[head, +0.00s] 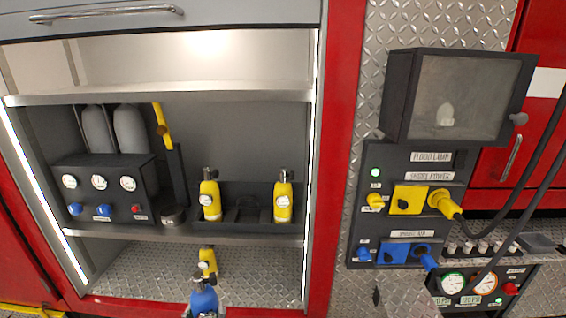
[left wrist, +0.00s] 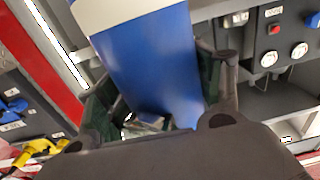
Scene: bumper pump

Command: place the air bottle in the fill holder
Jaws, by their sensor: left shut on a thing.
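A blue air bottle (head: 204,298) with a dark top shows at the bottom edge of the head view, in front of the cabinet. My left gripper (head: 205,314) is shut on it, mostly cut off by the frame. In the left wrist view, the blue body and a pale end band show between the fingers (left wrist: 158,95). A black rack (head: 246,215) on the middle shelf holds two yellow bottles (head: 210,196) (head: 283,197), with an empty slot between them. I cannot tell which fixture is the fill holder. My right gripper is out of view.
Another yellow bottle (head: 207,262) stands behind the blue one, partly hidden. A black gauge panel (head: 105,185) and two grey cylinders (head: 130,130) fill the shelf's left. A red post (head: 345,130) separates the cabinet from the power-and-air panel (head: 408,215).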

